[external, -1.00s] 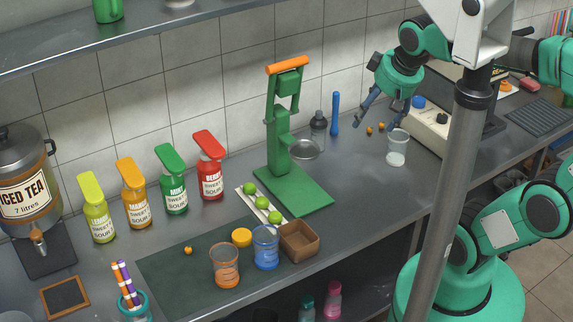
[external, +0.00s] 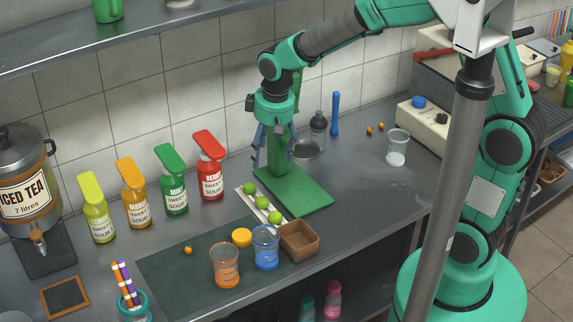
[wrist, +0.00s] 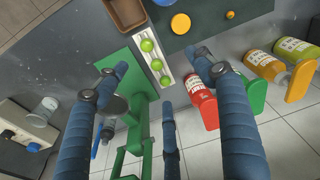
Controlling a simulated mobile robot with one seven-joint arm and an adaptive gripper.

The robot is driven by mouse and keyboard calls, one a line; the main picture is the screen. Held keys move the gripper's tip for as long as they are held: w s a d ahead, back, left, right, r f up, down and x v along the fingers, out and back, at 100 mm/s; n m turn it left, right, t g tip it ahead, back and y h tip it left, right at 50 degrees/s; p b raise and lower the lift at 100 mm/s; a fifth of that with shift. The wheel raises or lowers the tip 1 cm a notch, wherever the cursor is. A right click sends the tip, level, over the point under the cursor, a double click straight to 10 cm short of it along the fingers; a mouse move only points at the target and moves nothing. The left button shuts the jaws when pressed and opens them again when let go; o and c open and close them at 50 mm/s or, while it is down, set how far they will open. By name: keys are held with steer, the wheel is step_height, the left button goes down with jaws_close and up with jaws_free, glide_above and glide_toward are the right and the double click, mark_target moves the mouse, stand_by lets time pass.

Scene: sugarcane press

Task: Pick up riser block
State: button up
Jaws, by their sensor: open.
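No thing is plainly marked as the riser block. A brown, hollow-topped block or box (external: 298,241) stands at the counter's front edge, right of the blue glass; it also shows at the top of the wrist view (wrist: 125,14). I cannot tell whether it is the riser block. My gripper (external: 274,163) is open and empty, its blue fingers pointing down in front of the green press (external: 308,193). In the wrist view my fingers (wrist: 160,72) are spread, with the press and a white tray (wrist: 165,72) of green fruits beyond them. My gripper is behind and left of the brown block, apart from it.
An orange glass (external: 225,266), a blue glass (external: 266,248) and a yellow disc (external: 242,237) stand near the brown block. Several syrup bottles (external: 173,182) line the wall at left. The counter right of the press is mostly clear.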

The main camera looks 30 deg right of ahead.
steer(key=n+g, duration=0.1)
glide_above(242, 235)
step_height(242, 235, down, 14)
steer(key=shift+s+r+p, duration=0.1)
steer(key=shift+r+p, duration=0.1)
steer(key=shift+p, duration=0.1)
steer(key=shift+f, duration=0.1)
steer(key=shift+f+b, duration=0.65)
steer(key=shift+f, duration=3.55)
steer(key=shift+f, duration=0.25)
steer(key=shift+w+f+b, duration=0.2)
steer(key=shift+f+b, duration=0.4)
steer(key=shift+f, duration=1.75)
steer(key=shift+c, duration=0.2)
